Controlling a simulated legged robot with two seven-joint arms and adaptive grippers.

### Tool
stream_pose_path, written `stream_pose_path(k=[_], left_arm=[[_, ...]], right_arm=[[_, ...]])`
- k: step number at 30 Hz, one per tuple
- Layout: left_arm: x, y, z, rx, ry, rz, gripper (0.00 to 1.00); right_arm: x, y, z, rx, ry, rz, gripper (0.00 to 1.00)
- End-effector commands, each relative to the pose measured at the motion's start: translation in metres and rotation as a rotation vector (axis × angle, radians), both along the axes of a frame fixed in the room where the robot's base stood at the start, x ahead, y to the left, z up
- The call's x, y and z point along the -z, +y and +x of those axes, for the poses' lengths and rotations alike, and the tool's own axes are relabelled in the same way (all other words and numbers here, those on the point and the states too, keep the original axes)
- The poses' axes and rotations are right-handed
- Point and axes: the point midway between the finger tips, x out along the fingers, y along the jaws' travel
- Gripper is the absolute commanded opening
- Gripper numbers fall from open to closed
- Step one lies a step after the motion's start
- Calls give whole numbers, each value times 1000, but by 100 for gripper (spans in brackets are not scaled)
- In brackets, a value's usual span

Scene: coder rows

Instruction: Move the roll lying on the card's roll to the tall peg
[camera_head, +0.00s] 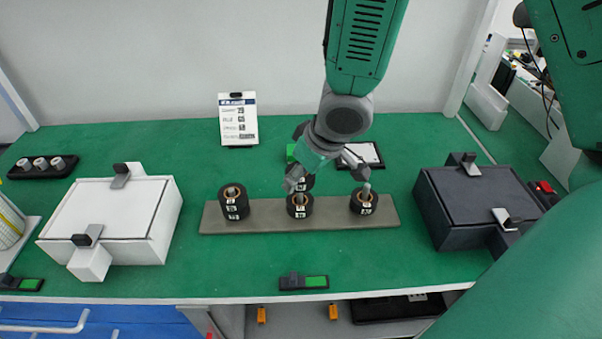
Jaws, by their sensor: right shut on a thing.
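My right gripper (318,165) is shut on a black roll (305,184), which its fingers partly hide. This roll shows just above the middle black roll (299,209) on the grey-brown board (268,216); whether they touch I cannot tell. Another black roll or stack (234,207) stands at the board's left, around a short peg. My left gripper is not in view.
A white box (110,215) stands left and a dark box (470,205) right. A black tray with white pieces (40,166) lies far left. A framed white sheet (362,154) lies behind my gripper.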

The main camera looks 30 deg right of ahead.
Motion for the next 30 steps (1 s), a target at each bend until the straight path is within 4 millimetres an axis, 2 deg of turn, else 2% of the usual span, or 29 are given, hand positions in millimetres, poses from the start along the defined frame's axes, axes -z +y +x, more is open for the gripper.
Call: stream_pose_path(k=[30], left_arm=[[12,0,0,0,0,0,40]], right_arm=[[16,0,0,0,0,0,20]])
